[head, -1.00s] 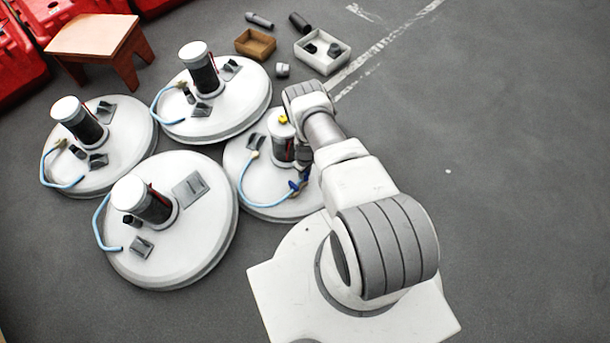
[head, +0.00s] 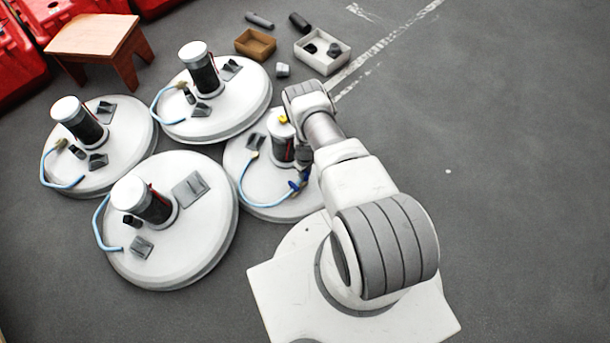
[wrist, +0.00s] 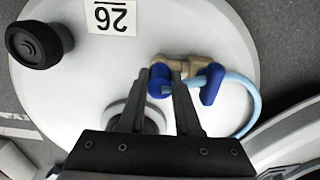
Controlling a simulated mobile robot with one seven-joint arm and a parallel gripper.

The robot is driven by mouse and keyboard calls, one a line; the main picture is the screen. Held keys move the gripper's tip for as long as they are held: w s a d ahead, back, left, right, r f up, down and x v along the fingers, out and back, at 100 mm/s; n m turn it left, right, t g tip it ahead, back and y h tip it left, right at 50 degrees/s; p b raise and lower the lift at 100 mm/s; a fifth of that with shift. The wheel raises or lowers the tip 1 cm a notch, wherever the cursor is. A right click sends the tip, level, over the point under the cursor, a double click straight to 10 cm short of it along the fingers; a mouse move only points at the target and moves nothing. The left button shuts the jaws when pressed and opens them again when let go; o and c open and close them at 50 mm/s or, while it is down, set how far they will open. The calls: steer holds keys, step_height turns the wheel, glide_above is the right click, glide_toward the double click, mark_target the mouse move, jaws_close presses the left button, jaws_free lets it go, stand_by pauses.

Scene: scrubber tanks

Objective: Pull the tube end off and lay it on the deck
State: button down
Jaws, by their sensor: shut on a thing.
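My gripper (wrist: 165,78) points down over the near-right white tank lid in the wrist view. Its two dark fingers are shut on a small blue piece (wrist: 159,88) beside a brass fitting (wrist: 183,64). A second blue piece (wrist: 211,86) sits at the right of the fitting, where the light blue tube (wrist: 254,100) meets it. The tube curves right and down over the deck (wrist: 90,80). In the head view the same tube (head: 241,185) arcs across this lid, with blue parts (head: 297,187) at its lower end. The fingertips are hidden behind my arm there.
A black knob (wrist: 38,44) and a "26" label (wrist: 110,16) are on the deck. Three other lidded tanks (head: 185,235) stand close on the left. A wooden stool (head: 95,35), a brown box (head: 255,44) and a white tray (head: 322,65) stand behind. The floor to the right is clear.

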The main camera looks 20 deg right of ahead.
stand_by(0.4)
steer(key=shift+r+p, duration=2.3)
steer(key=shift+r, duration=0.7)
steer(key=shift+s, duration=0.15)
